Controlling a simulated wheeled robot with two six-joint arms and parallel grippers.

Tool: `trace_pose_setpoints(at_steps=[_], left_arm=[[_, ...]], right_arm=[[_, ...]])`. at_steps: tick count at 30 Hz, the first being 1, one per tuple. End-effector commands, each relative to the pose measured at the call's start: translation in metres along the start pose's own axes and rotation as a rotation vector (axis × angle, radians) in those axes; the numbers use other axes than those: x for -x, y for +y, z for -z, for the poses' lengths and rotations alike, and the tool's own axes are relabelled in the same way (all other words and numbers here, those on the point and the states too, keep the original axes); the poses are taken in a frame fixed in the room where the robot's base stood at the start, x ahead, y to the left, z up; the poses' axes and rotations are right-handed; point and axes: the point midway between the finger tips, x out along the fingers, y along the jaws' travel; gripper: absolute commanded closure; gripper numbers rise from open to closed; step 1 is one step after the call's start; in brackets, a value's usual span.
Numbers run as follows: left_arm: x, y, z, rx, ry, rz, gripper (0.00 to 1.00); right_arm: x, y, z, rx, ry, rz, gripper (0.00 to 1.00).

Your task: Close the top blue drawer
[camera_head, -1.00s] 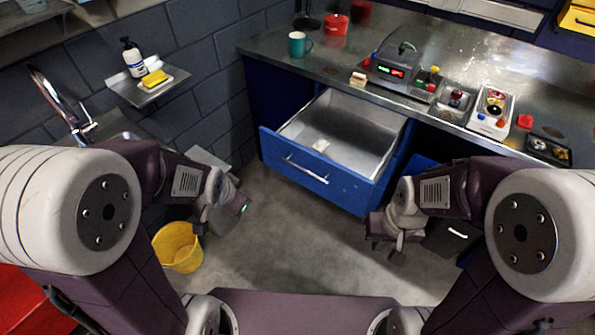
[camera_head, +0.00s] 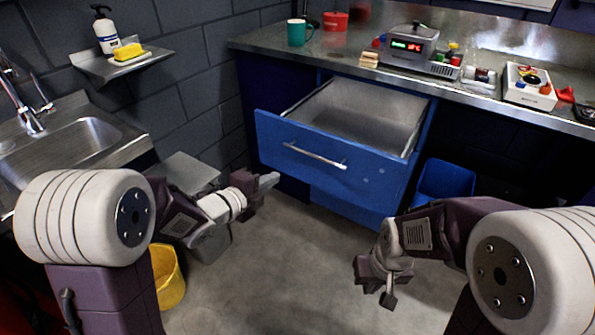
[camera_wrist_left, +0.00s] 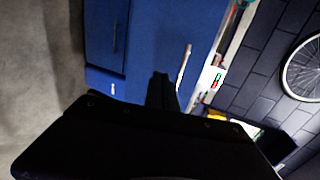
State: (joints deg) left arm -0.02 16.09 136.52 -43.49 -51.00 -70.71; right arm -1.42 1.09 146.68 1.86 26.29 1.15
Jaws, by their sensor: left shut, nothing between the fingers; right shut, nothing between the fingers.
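The top blue drawer (camera_head: 330,160) stands pulled out below the steel counter in the head view. Its bar handle (camera_head: 314,155) runs across the front panel, and its grey interior is visible. My left gripper (camera_head: 270,181) is shut and empty, in front of and beside the left end of the drawer front. In the left wrist view the blue cabinet front (camera_wrist_left: 150,45) and a handle (camera_wrist_left: 184,62) show beyond the fingers (camera_wrist_left: 162,88).
A steel counter (camera_head: 350,62) holds a teal mug (camera_head: 296,33), a red pot (camera_head: 335,21) and several devices. A blue bin (camera_head: 445,180) stands under the counter at right. A yellow bucket (camera_head: 168,277) stands on the floor at left. Floor before the drawer is clear.

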Motion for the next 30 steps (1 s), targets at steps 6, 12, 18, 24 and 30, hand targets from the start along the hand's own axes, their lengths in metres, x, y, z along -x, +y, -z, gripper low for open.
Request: trace_pose_setpoints(at_steps=[6,12,18,24,30], left_arm=[[-0.026,0.001,0.001,0.000,0.003,-0.001,1.00],[-0.070,0.001,0.001,0.001,0.001,0.000,1.00],[-0.110,-0.003,0.001,0.000,0.001,0.002,1.00],[-0.133,-0.011,0.000,0.001,-0.001,0.000,1.00],[-0.138,-0.014,0.000,0.001,-0.002,0.000,1.00]], right_arm=[[-0.005,0.000,0.000,0.000,0.001,0.000,1.00],[-0.014,0.000,-0.001,0.000,0.000,0.000,1.00],[-0.020,0.000,-0.002,0.000,0.000,0.000,1.00],[-0.022,0.000,-0.002,0.000,0.000,0.000,1.00],[-0.022,0.000,-0.002,0.000,0.000,0.000,1.00]])
